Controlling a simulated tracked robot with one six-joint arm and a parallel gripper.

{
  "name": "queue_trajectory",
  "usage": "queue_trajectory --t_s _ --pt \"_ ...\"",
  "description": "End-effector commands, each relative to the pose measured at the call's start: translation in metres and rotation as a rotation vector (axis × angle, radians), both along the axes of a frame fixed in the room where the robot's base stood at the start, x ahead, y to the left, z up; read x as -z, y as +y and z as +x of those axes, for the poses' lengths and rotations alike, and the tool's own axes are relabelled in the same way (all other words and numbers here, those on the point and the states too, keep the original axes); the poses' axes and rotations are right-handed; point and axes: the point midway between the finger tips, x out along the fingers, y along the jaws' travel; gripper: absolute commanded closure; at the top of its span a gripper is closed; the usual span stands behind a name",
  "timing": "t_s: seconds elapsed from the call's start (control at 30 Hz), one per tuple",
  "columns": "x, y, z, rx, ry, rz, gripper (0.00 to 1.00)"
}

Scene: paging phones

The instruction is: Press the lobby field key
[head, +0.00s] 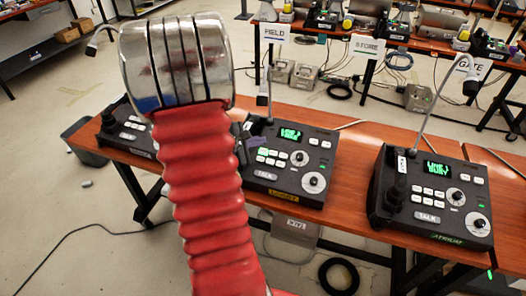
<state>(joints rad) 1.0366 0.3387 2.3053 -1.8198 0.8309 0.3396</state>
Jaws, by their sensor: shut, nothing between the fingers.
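The lobby phone (284,165) is a dark desk unit with a yellow label (284,195) on its front edge. It has a lit green display (291,132), a block of small keys (271,157), some tinted green, two round dials and a TALK key (265,175). The key legends are too small to read, so I cannot tell which is field. My red ribbed arm with its chrome joint hides the phone's left side. My gripper (256,142) shows only as a small dark, purplish tip beside the arm, near the upper left keys. It looks shut and empty; contact cannot be told.
A similar phone (435,195) stands right on the same wooden table (350,150), with a gooseneck microphone. Another phone (130,130) is at left, partly hidden. A FIELD sign (274,32) and STORE and GATE signs hang near a back table. Cables lie on the floor.

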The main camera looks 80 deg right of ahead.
Motion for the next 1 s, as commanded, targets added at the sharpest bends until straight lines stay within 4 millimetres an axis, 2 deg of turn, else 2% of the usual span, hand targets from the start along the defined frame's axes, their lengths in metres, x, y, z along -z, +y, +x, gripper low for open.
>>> queue_trajectory --t_s 0.37,1.0 --pt "-0.023 0.006 0.001 -0.001 -0.001 -0.001 1.0" --pt "-0.024 0.006 0.001 0.001 -0.001 0.0 1.0"
